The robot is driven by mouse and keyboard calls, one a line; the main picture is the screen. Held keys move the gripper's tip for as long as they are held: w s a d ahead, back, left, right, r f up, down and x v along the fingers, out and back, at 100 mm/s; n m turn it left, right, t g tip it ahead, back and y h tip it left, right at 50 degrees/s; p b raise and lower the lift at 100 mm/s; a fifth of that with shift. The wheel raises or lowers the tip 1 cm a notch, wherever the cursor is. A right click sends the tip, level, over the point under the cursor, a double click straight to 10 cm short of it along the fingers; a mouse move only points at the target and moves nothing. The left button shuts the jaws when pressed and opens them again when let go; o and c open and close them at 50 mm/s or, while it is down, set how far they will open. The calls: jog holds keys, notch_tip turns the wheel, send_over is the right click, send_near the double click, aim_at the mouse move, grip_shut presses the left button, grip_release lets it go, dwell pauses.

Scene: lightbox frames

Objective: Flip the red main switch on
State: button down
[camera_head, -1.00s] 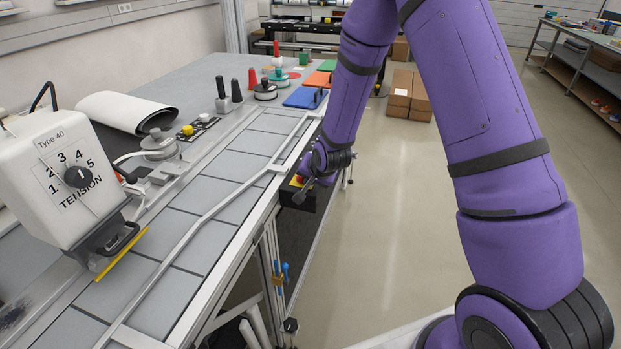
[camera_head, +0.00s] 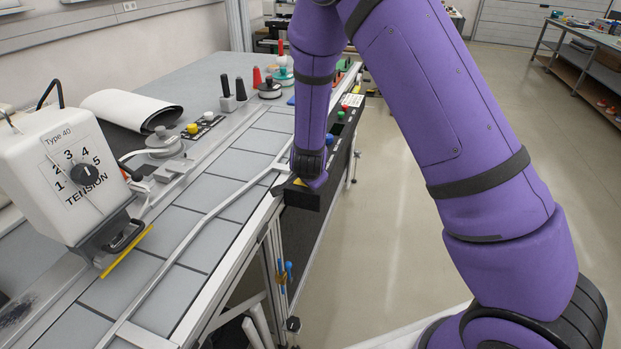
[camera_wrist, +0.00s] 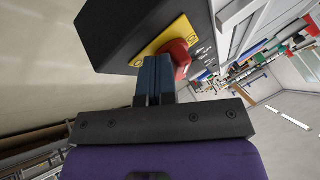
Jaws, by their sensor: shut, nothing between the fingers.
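The red main switch (camera_wrist: 179,53) is a red knob on a yellow plate (camera_wrist: 150,47) at the end of a black control box (camera_wrist: 115,28). In the wrist view my gripper (camera_wrist: 154,61) is shut and empty. Its fingertips are right beside the knob, over the plate's lower edge; I cannot tell if they touch the knob. In the head view my purple wrist covers the switch and the fingers. Only a sliver of the yellow plate (camera_head: 299,183) shows on the black box (camera_head: 300,198) there.
A white tension unit (camera_head: 70,180) stands on the table (camera_head: 190,255) at left. The floor (camera_head: 400,230) right of the table is clear near the box.

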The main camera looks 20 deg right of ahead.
jog(key=shift+w+a+m+h, duration=0.1)
jog(key=shift+a+m+h, duration=0.25)
jog(key=shift+m, duration=0.35)
jog(key=shift+w+a, duration=0.25)
jog(key=shift+a, duration=0.1)
jog(key=shift+d, duration=0.2)
jog(key=shift+w+d+r, duration=0.15)
jog(key=shift+w+d, duration=0.05)
jog(key=shift+d, duration=0.55)
jog(key=shift+w+d, duration=0.1)
jog(key=shift+d, duration=0.05)
